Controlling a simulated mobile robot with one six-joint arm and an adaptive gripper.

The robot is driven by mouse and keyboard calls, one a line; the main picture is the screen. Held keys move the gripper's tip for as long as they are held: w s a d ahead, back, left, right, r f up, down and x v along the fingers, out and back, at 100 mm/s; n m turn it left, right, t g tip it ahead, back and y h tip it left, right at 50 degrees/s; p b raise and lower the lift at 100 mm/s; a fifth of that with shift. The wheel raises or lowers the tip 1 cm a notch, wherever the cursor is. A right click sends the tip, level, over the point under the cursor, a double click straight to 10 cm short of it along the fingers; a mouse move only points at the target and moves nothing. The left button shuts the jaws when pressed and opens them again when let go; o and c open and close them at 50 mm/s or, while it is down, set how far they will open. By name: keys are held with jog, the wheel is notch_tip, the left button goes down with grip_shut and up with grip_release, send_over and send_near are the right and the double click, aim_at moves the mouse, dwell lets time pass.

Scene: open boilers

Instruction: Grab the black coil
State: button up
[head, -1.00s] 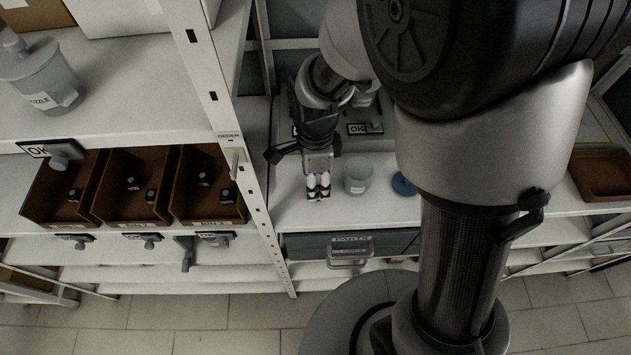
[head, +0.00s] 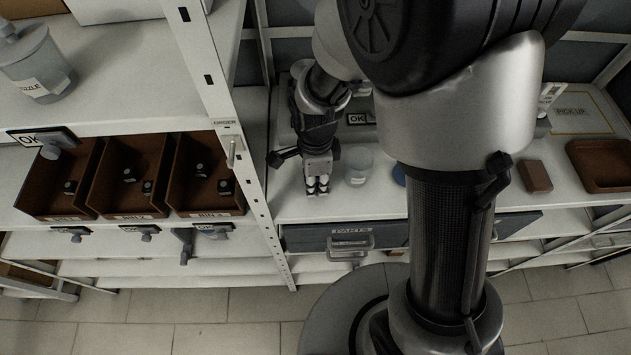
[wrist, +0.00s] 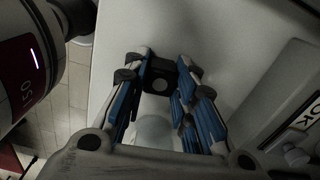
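A small black block-like part with a pale round centre, which looks like the black coil (wrist: 161,76), lies between the fingertips in the wrist view. My gripper (wrist: 163,70) has a blue-sided finger on each side of it. I see no clear gap between fingers and part, but cannot tell whether they press on it. In the head view my gripper (head: 318,187) points down low over the white shelf, left of the clear cup (head: 358,166). The coil is too small to make out there.
A white upright (head: 247,165) stands left of my gripper, with brown bins (head: 137,172) of small dark parts beyond it. A grey drawer (head: 310,240) marked PARTS is below the shelf. A brown block (head: 536,176) and brown tray (head: 604,165) lie at the right.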

grip_shut()
jog(key=shift+r, duration=0.1)
